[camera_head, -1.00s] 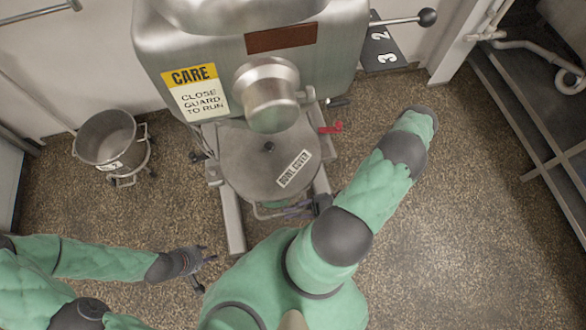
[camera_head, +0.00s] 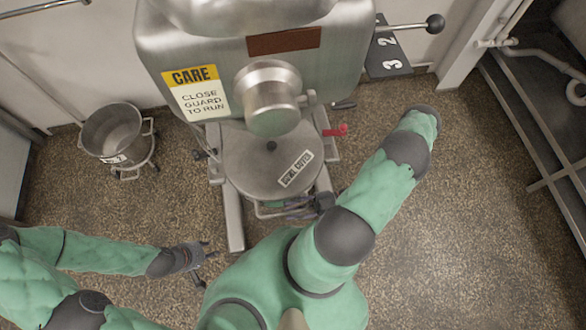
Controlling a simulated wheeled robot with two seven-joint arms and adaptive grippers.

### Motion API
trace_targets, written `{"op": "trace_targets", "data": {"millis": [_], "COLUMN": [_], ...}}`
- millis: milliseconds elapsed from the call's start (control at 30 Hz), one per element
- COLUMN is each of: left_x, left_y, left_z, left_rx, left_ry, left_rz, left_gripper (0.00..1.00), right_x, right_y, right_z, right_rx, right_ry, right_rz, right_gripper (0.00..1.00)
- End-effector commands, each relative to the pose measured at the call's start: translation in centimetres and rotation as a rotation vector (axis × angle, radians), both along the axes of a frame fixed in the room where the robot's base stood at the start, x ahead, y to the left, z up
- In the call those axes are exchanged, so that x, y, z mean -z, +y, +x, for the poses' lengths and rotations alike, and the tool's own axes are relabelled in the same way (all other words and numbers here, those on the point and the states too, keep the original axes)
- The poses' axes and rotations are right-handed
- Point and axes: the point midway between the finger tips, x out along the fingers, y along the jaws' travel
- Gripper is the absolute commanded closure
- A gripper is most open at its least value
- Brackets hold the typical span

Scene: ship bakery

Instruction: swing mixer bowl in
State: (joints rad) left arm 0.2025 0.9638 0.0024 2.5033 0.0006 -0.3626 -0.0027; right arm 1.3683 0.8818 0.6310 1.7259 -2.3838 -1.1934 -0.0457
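The mixer bowl (camera_head: 262,210) stands below the mixer head (camera_head: 270,98), mostly hidden under a round grey lid (camera_head: 245,165) labelled "BOWL COVER". A rail-like handle shows at its near edge. My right gripper (camera_head: 298,208) is at this near edge, beside or around the handle. Its fingers are small, dark and partly hidden, so I cannot tell whether they are closed on it. My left gripper (camera_head: 208,262) is open and empty above the floor, left of and nearer than the bowl. The mixer (camera_head: 345,60) carries a yellow "CARE, CLOSE GUARD TO RUN" sign.
A wheeled metal tub (camera_head: 112,133) stands on the floor at left. A red lever (camera_head: 336,130) sticks out right of the bowl. A black-knobbed lever (camera_head: 434,24) juts from the mixer's right. A metal rack (camera_head: 530,130) stands far right. Speckled floor is clear at right.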

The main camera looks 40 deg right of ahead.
Motion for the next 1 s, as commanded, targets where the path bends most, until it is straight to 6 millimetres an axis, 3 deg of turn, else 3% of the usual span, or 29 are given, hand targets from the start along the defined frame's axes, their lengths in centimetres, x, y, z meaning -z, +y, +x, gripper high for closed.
{"op": "trace_targets", "data": {"millis": [267, 700, 1000], "left_x": [0.0, 0.0, 0.0], "left_y": [0.0, 0.0, 0.0], "left_z": [0.0, 0.0, 0.0], "left_rx": [0.0, 0.0, 0.0], "left_ry": [0.0, 0.0, 0.0], "left_rz": [0.0, 0.0, 0.0], "left_gripper": [0.6, 0.6, 0.6], "right_x": [0.1, 0.1, 0.0], "right_y": [-0.7, -7.8, -10.4], "right_z": [-0.5, -4.3, -5.7], "right_rx": [0.001, 0.002, 0.0], "right_ry": [0.001, 0.001, 0.0], "right_rz": [0.0, -0.002, -0.001], "right_gripper": [0.63, 0.63, 0.63]}}
